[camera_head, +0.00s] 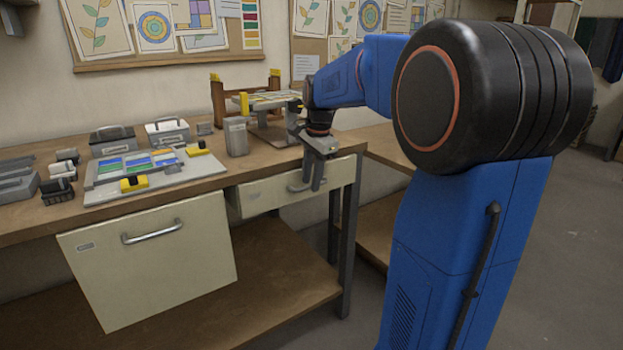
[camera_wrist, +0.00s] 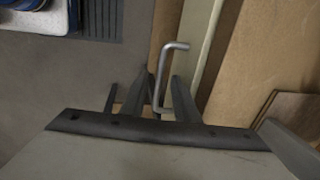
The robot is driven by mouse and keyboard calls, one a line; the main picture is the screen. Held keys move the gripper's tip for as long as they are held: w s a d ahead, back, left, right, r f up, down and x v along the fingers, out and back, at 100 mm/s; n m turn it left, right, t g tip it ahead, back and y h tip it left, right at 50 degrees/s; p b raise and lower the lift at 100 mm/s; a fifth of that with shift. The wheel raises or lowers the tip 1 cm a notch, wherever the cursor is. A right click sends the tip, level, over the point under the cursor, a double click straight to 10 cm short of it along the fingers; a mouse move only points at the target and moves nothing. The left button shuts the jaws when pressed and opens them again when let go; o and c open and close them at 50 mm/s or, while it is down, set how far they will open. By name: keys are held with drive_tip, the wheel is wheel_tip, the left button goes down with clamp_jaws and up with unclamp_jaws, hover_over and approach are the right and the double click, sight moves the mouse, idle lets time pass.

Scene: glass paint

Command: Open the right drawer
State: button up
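The right drawer (camera_head: 262,197) has a cream front under the workbench top. It looks shut or nearly so. Its grey bar handle (camera_wrist: 176,47) shows clearly in the wrist view, while in the head view my gripper partly covers it. My gripper (camera_head: 310,186) points down in front of the drawer front. In the wrist view the two fingers of my gripper (camera_wrist: 161,93) stand apart, with the handle between them. A gap shows beside the handle, so the fingers do not look closed on it.
A larger cream front (camera_head: 150,275) with a bar handle is on the left and stands out from the bench. The workbench top (camera_head: 222,180) holds a glass panel board (camera_head: 112,196), grey boxes and a wooden rack. A dark bench leg (camera_head: 347,240) is right of the drawer.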

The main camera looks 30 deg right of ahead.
clamp_jaws()
drive_tip(key=shift+s, duration=0.1)
drive_tip(key=s, duration=2.2)
drive_tip(key=shift+s+d, duration=0.35)
drive_tip(key=shift+d, duration=0.05)
unclamp_jaws()
drive_tip(key=s+r, duration=0.3)
drive_tip(key=r, duration=1.4)
